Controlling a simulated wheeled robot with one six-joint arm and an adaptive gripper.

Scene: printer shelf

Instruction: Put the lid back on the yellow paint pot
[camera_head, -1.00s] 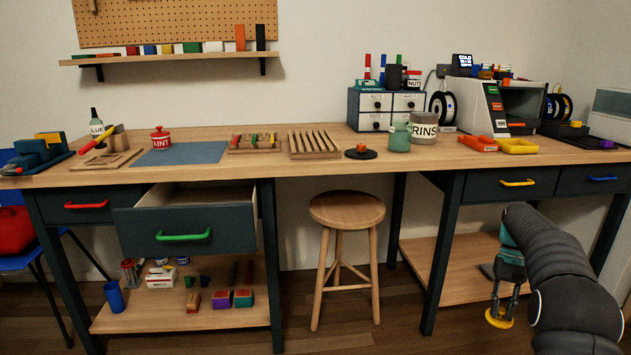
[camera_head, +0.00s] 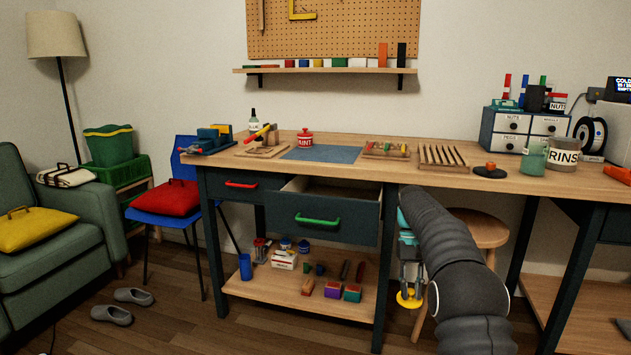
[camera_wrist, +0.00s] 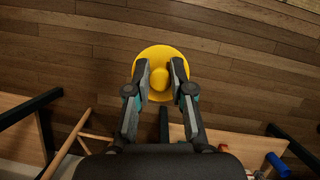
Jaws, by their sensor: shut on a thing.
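My gripper (camera_head: 410,284) is shut on the knob of a yellow lid (camera_head: 409,301), low in front of the workbench. The wrist view shows the round lid (camera_wrist: 160,54) with its knob between the two fingertips (camera_wrist: 159,76), above the floor. I cannot make out a yellow paint pot in any view. A red paint pot (camera_head: 305,141) with a red lid stands on the bench by the blue mat (camera_head: 322,154). Small pots (camera_head: 286,242) stand on the lower shelf, with blue on them.
The drawer with the green handle (camera_head: 317,221) is pulled open. A stool (camera_head: 478,228) stands behind my arm. A blue chair (camera_head: 174,202) with a red cushion and a green sofa (camera_head: 75,240) are at the left. The floor (camera_head: 180,325) left of the bench is mostly clear.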

